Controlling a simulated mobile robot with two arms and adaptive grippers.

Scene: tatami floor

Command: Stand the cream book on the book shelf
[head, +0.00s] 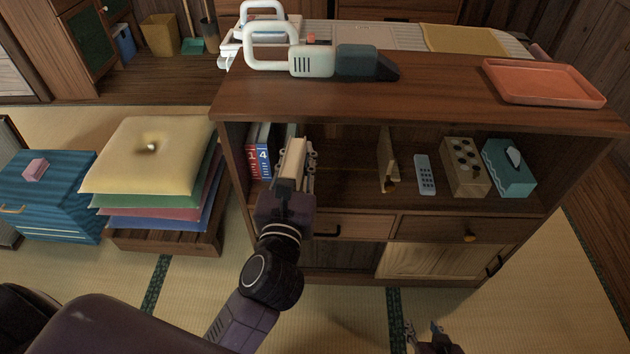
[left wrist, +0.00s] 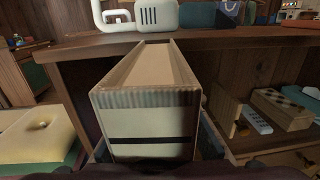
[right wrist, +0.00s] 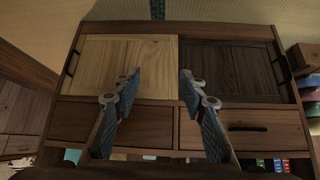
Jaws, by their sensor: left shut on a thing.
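The cream book (head: 292,160) is gripped by my left gripper (head: 290,182) at the open front of the shelf's upper compartment. In the left wrist view the book (left wrist: 150,120) shows its pale end with a dark stripe towards the camera. The book shelf (head: 430,112) is dark wood. Red, blue and dark books (head: 262,150) stand at the compartment's left end, just left of the cream book. I cannot tell whether it touches them or the shelf board. My right gripper (head: 427,336) is low before the shelf; in the right wrist view (right wrist: 160,85) it is open and empty.
To the right in the compartment are a wooden bookend-like piece (head: 387,165), a remote (head: 425,174), a box with dark dots (head: 465,167) and a tissue box (head: 509,167). A handheld vacuum (head: 320,60) and an orange tray (head: 545,82) lie on top. Cushions (head: 150,155) stand left.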

